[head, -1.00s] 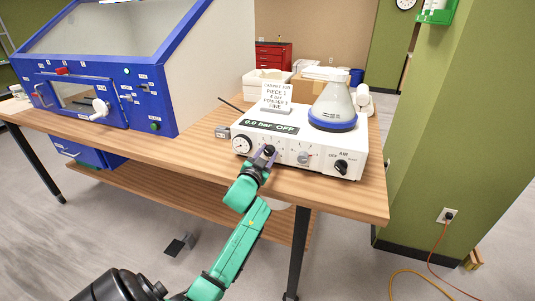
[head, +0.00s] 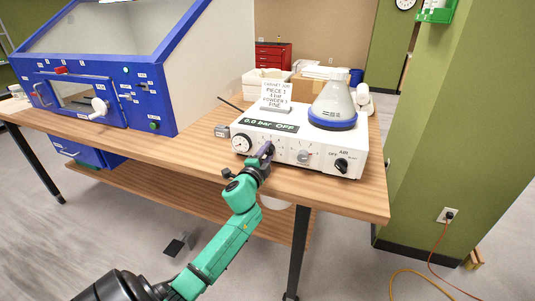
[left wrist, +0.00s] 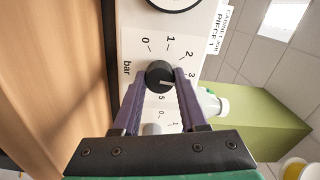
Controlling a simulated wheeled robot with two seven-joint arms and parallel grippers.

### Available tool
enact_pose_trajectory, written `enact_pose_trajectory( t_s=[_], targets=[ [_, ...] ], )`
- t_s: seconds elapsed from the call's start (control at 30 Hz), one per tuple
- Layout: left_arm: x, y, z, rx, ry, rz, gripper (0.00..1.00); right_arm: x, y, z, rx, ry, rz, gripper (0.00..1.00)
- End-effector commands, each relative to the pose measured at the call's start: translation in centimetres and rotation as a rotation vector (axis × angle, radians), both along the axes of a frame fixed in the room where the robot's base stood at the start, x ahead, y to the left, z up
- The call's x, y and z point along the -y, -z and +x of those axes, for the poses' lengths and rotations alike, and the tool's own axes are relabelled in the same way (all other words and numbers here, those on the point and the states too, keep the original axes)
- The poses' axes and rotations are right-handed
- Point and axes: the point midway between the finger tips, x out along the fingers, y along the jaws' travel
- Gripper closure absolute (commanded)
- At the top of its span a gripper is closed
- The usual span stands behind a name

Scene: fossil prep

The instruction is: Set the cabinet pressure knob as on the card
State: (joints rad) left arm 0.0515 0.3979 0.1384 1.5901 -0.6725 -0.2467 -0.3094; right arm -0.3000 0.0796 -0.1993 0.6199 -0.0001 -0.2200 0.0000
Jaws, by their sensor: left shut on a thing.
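The black pressure knob (left wrist: 159,74) is on the front of the white control box (head: 210,131), beside a printed "bar" scale. My left gripper (head: 266,151) is at the box front. In the left wrist view its purple fingers (left wrist: 161,80) are shut on the knob from both sides. A pale pointer line on the knob points right, near or just past the 3; the fingers hide part of the scale. The box display (head: 271,125) reads "0.0 bar OFF". The card (head: 276,93) on top reads "Piece 1, 4 bar, powder 1, fine". My right gripper is out of view.
A grey-white second knob (head: 303,157) and a black AIR knob (head: 341,165) sit to the right on the box. A round gauge (head: 242,144) is at its left. A powder flask (head: 333,104) stands on top. The blue cabinet (head: 150,90) is at the left.

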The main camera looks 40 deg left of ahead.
Motion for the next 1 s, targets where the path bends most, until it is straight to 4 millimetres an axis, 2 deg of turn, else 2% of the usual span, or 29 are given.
enact_pose_trajectory(
  t_s=[0.5, 0.73, 1.0],
  targets=[
    [-0.05, 0.16, -0.03, -0.15, -0.001, 0.424, 1.0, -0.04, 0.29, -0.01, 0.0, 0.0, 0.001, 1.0],
    [-0.04, 0.15, -0.01, -0.188, 0.0, 0.534, 1.0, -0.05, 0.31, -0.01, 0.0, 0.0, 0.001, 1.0],
    [-0.04, 0.13, -0.01, -0.205, -0.001, 0.582, 1.0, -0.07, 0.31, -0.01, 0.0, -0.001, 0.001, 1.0]
  ],
)
